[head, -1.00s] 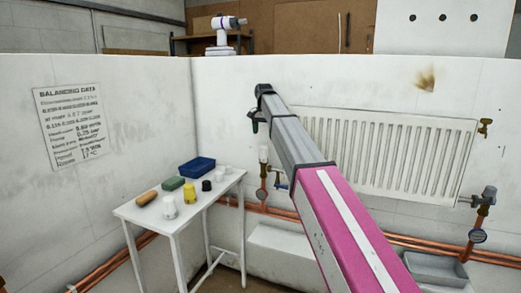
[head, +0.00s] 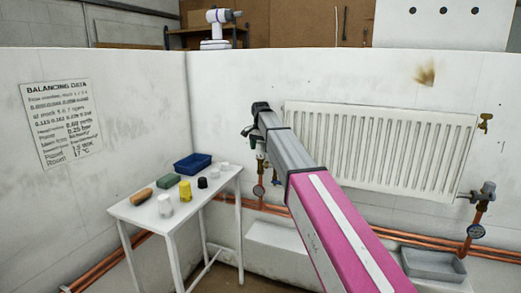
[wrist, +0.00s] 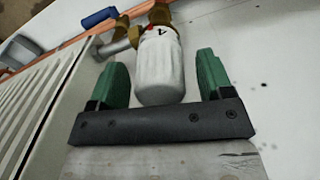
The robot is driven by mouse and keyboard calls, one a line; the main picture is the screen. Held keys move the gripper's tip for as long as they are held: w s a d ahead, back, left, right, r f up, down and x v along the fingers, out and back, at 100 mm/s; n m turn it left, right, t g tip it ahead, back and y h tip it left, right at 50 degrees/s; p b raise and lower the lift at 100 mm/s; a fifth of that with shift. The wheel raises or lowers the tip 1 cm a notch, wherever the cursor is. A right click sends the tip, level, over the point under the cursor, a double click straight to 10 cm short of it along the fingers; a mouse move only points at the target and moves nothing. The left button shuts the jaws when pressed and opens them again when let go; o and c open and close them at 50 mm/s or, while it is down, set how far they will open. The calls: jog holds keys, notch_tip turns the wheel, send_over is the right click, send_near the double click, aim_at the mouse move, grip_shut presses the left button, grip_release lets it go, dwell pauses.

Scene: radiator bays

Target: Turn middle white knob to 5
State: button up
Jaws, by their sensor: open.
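The white knob (wrist: 160,68) fills the middle of the wrist view, seated on a brass valve (wrist: 163,14). A black 4 shows on its top end, beside a small red mark. My gripper (wrist: 163,66) is open, with one green finger on each side of the knob and a visible gap on both sides. In the head view my gripper (head: 252,138) is at the valve to the left of the radiator (head: 380,145). There it hides most of the knob.
A gauge (head: 259,191) hangs below. A white table (head: 150,212) with a blue tray (head: 193,163) and several small items stands left. A grey valve (head: 483,192) is right of the radiator.

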jog(key=shift+f, duration=0.35)
jog(key=c, duration=0.9)
